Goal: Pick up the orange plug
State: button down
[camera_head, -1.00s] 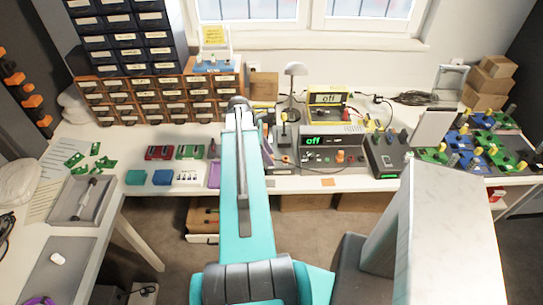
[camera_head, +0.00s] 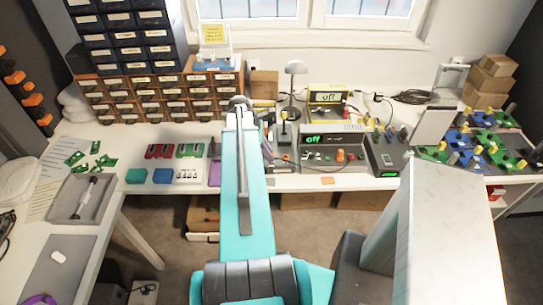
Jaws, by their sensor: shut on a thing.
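My arm reaches away over the bench, and its wrist (camera_head: 240,104) is in front of the drawer cabinet. My gripper (camera_head: 267,148) is mostly hidden behind the arm; only a dark sliver shows at the arm's right side. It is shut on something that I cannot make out. Small orange pieces (camera_head: 340,155) show on the front of the grey bench instrument (camera_head: 318,141), whose green display reads "off". They are too small to tell whether one is the orange plug. I see no orange plug clearly apart from these.
A yellow instrument (camera_head: 327,97) and a lamp (camera_head: 295,69) stand behind the grey one. A black box (camera_head: 384,158) is to its right. Drawer cabinets (camera_head: 160,97) fill the back left. Coloured boards (camera_head: 478,142) lie at the right. A large pale panel (camera_head: 440,240) blocks the lower right.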

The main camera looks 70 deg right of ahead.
jog(key=shift+d+r, duration=0.1)
jog(key=shift+r, duration=0.05)
notch_tip(320, 180, up, 10)
jog(key=b, duration=0.2)
jog(key=shift+b, duration=0.4)
dwell(0.5)
dwell(0.5)
